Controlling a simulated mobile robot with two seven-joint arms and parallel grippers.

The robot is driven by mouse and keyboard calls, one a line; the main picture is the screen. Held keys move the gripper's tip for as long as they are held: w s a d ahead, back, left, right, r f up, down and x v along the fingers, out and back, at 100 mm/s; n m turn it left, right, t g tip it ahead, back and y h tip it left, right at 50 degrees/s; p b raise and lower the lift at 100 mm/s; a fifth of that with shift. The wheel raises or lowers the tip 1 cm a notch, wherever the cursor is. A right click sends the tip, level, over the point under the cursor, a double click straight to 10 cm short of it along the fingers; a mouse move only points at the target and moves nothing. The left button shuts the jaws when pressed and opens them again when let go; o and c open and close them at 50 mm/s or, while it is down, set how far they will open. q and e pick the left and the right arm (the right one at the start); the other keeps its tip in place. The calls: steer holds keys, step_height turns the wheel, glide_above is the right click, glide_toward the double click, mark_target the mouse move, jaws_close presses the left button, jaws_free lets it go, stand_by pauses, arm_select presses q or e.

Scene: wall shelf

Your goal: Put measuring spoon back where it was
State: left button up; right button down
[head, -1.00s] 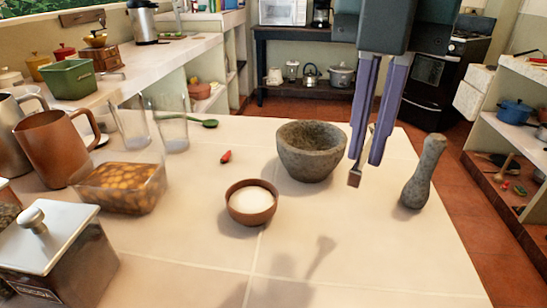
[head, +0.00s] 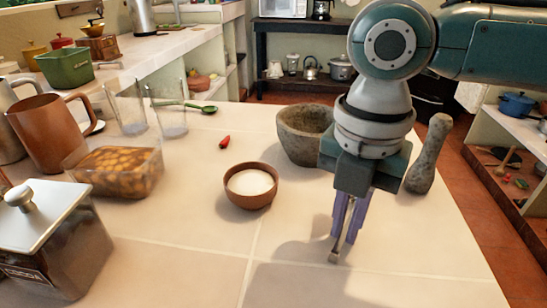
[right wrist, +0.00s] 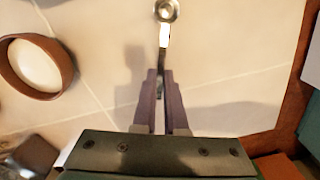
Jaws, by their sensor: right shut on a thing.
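The measuring spoon (right wrist: 166,11) is in my right gripper (head: 343,232), seen in the head view over the near right part of the tiled counter (head: 195,255). The gripper points down and its purple fingers are shut on the handle. In the head view only a short end of the spoon (head: 335,256) shows below the fingertips. In the right wrist view the small round bowl and pale handle stick out beyond the fingertips (right wrist: 160,78). I cannot tell whether the spoon touches the counter. My left gripper is not in view.
A brown bowl of white powder (head: 251,186) is left of the gripper. A stone mortar (head: 300,135) is behind, partly hidden by my arm, and a pestle (head: 430,155) stands to the right. A red chili (head: 224,142) lies farther back.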

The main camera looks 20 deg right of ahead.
steer(key=c, duration=1)
jaws_free()
steer(key=shift+o, duration=0.2)
